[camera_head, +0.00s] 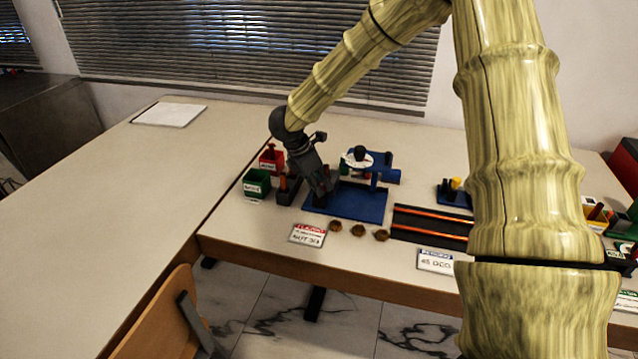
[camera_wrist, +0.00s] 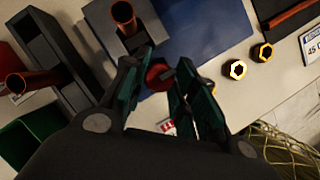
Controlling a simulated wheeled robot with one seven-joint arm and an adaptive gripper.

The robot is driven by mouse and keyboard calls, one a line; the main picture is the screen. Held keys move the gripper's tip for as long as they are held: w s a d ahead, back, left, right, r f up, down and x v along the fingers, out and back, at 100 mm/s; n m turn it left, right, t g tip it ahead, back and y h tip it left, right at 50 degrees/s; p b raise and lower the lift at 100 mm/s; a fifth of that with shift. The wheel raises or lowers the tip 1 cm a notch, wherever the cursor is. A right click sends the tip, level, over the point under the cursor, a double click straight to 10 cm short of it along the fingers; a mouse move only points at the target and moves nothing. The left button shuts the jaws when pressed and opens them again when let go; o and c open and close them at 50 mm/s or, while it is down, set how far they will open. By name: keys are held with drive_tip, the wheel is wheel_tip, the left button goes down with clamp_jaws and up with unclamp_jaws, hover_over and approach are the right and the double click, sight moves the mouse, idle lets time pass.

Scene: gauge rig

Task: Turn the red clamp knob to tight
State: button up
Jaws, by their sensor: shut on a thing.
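The red clamp knob (camera_wrist: 157,74) shows in the wrist view between the teal fingertips of my gripper (camera_wrist: 165,80), beside a grey block (camera_wrist: 127,38) with an upright copper pipe (camera_wrist: 124,14) in it. My gripper is shut on the knob; the fingers cover part of it, and its turn position cannot be read. In the head view my gripper (camera_head: 326,188) points down at the left part of the blue base plate (camera_head: 362,203) and hides the knob. A round white dial (camera_head: 357,160) stands on the blue rig behind.
Red (camera_head: 271,160) and green (camera_head: 257,183) bins stand left of the plate. Several brass nuts (camera_head: 358,230) lie in front, near the label cards (camera_head: 307,235). A dark tray with copper rods (camera_head: 430,224) lies right. The left tabletop (camera_head: 110,210) is mostly clear.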

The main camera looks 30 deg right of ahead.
idle(0.3)
drive_tip(key=o, duration=1)
drive_tip(key=v, duration=1.2)
drive_tip(key=shift+d+r, duration=0.1)
